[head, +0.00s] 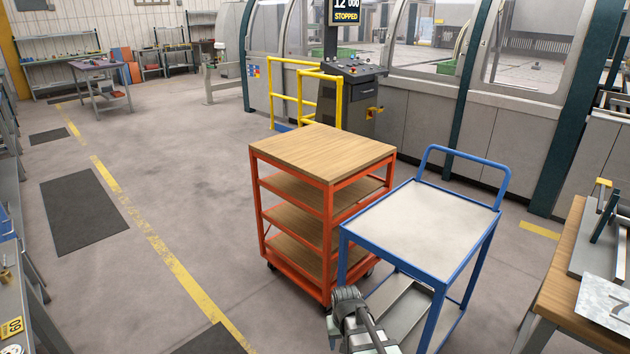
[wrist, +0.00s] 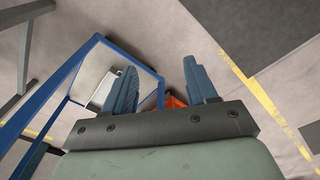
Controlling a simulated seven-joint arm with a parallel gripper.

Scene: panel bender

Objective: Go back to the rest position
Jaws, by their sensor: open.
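My gripper shows in the wrist view (wrist: 162,88) with its two blue-grey fingers apart and nothing between them. Beyond the fingers are the floor, a piece of orange and part of a blue frame. In the head view a part of my arm shows at the bottom middle, in front of the blue cart (head: 420,222); the fingertips cannot be made out there.
An orange cart (head: 322,150) with wooden shelves stands left of the blue cart. A wooden table (head: 560,290) with a metal plate (head: 606,300) is at the right. Yellow railings (head: 310,88) stand before the machine. The floor at left is open, with dark mats (head: 82,210).

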